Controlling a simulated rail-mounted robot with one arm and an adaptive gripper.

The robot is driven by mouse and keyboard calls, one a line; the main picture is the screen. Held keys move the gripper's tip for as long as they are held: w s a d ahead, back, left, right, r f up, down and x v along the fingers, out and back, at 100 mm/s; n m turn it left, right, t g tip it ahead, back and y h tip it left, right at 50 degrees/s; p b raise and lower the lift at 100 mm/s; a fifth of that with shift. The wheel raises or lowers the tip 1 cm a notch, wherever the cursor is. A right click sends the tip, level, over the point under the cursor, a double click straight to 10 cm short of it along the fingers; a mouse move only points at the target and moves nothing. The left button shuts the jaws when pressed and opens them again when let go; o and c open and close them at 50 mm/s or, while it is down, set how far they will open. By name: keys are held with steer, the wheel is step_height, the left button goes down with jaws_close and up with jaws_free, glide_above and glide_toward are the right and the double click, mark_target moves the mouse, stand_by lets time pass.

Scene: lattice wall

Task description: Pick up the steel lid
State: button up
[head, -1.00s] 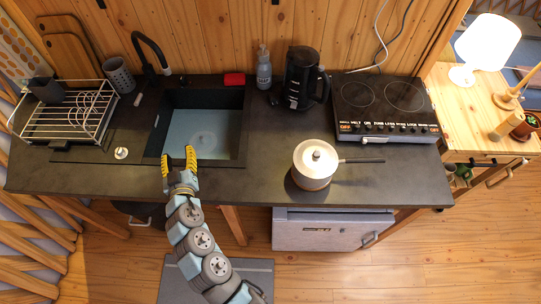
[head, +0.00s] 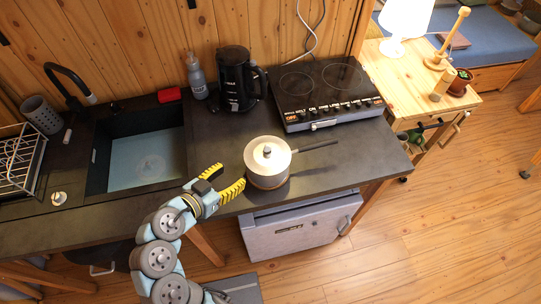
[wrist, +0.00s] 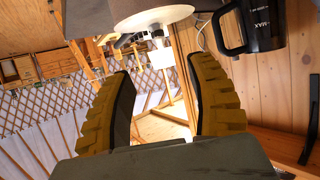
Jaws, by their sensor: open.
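The steel lid (head: 268,150) sits on top of a steel pot (head: 268,177) near the front edge of the dark counter (head: 345,165). It has a pale round knob in its middle. My gripper (head: 226,181) is open and empty, just left of the pot and lower than the lid in the head view. In the wrist view my two yellow ridged fingers (wrist: 163,95) stand apart with nothing between them.
The pot's handle (head: 316,146) points right. A black kettle (head: 238,80) and a soap bottle (head: 197,76) stand behind, with a two-plate stove (head: 325,92) at back right. The sink (head: 140,158) lies left of the pot. A grey fridge (head: 298,226) is under the counter.

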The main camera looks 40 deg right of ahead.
steer(key=p, duration=0.2)
glide_toward(266, 150)
steer(key=x, duration=0.5)
steer(key=shift+w+f, duration=0.25)
steer(key=shift+f, duration=0.1)
steer(key=shift+s+d+f+p, duration=0.1)
steer(key=shift+d+p, duration=0.15)
steer(key=shift+d, duration=0.7)
steer(key=shift+d+f+p, duration=0.15)
steer(key=shift+d+p, duration=0.1)
steer(key=shift+d, duration=0.7)
steer(key=shift+d+f, duration=0.45)
steer(key=shift+d, duration=0.2)
jaws_close()
